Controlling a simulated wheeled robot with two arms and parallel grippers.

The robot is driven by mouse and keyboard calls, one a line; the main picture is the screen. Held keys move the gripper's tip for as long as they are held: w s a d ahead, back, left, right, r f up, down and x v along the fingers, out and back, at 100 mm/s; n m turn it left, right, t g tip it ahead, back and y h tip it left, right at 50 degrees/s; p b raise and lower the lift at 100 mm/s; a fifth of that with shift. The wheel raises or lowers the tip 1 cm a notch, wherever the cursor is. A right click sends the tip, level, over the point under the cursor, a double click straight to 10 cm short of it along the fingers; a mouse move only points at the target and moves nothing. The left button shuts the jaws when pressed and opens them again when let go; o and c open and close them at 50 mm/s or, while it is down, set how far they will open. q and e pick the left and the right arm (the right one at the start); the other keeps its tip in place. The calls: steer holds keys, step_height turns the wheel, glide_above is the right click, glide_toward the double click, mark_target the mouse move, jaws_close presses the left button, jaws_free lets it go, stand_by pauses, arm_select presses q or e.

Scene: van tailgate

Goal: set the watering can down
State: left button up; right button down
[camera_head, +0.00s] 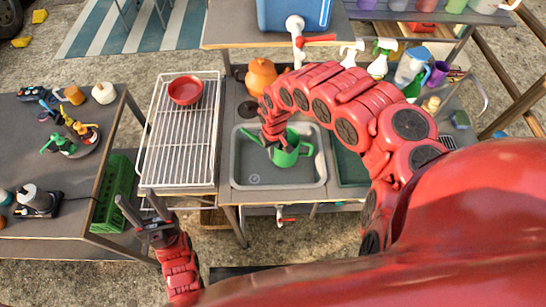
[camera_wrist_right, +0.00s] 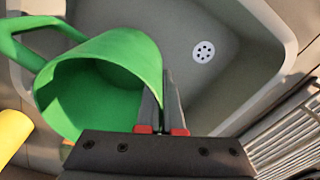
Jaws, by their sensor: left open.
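The green watering can (camera_head: 289,154) is over the grey sink basin (camera_head: 237,172), spout toward the left. My right gripper (camera_head: 274,137) reaches down to it from above. The basin's drain (camera_wrist_right: 203,51) is clear. I cannot tell whether the can's base touches the basin floor. My left gripper (camera_head: 140,212) is open and empty, low in front of the rack.
A white wire rack (camera_head: 180,150) with a red bowl (camera_head: 185,90) stands left of the sink. An orange pot (camera_head: 261,75) is behind the basin. Spray bottles (camera_head: 380,62) and a purple cup (camera_head: 438,73) stand at right. A tap (camera_head: 283,214) sticks out below the counter's front.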

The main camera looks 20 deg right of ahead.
steer(key=shift+w+a+f, duration=0.1)
steer(key=shift+w+f, duration=0.1)
steer(key=shift+f, duration=0.5)
steer(key=shift+s+f, duration=0.15)
steer(key=shift+f, duration=1.5)
steer(key=shift+f, duration=0.1)
steer(key=c, duration=1.1)
jaws_free()
